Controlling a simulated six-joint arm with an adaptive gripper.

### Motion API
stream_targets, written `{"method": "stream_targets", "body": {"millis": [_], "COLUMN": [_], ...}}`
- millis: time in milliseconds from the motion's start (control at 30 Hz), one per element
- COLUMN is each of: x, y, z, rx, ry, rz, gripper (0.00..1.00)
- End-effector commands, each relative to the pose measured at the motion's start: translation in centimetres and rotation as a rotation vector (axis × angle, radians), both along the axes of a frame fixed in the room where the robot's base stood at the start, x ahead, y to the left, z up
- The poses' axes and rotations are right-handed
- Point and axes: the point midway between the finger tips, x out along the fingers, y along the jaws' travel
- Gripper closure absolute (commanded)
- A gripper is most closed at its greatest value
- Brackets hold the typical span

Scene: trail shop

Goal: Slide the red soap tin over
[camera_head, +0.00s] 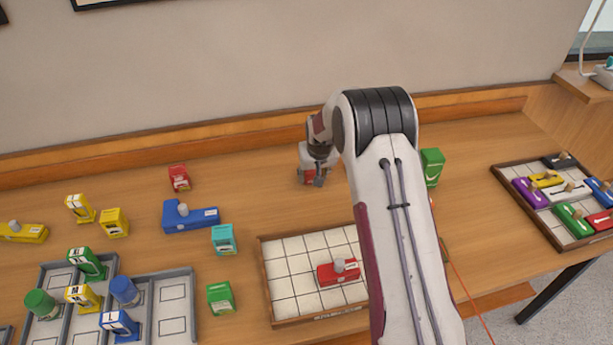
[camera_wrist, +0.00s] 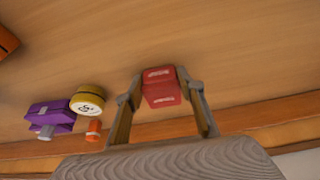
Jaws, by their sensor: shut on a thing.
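A small red box-shaped tin (camera_wrist: 160,88) with white lettering sits between the two fingers of my gripper (camera_wrist: 162,94) in the wrist view; it fits the red soap tin. The fingers are closed against its sides. In the head view my gripper (camera_head: 318,180) is low over the back of the wooden table, near the wall. Another red box (camera_head: 179,178) stands further left on the table, apart from my gripper.
A tiled tray (camera_head: 290,262) holding a red knobbed block (camera_head: 338,273) lies in front. Grey trays (camera_head: 175,305) stand at left, with a blue block (camera_head: 190,217) behind. A green box (camera_head: 432,166) is right. A purple block (camera_wrist: 50,114) and yellow round tin (camera_wrist: 88,100) lie beside the gripper.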

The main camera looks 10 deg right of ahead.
Motion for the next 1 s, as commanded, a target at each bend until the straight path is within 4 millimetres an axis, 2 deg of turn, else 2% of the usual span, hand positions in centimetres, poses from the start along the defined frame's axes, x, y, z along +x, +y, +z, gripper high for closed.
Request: {"method": "stream_targets", "body": {"millis": [200,600,633,700,1000], "x": [0.02,0.0,0.01,0.0,-0.01], "y": [-0.98,-1.15,-1.15,-1.15,-1.14], "z": [0.02,0.02,0.02,0.03,0.01], "rx": [-0.001,0.0,0.0,0.0,0.0], "ry": [-0.001,-0.001,-0.001,-0.001,0.0], "rz": [0.0,0.001,0.001,0.001,0.0], "gripper": [0.85,0.85,0.57,0.42,0.42]}}
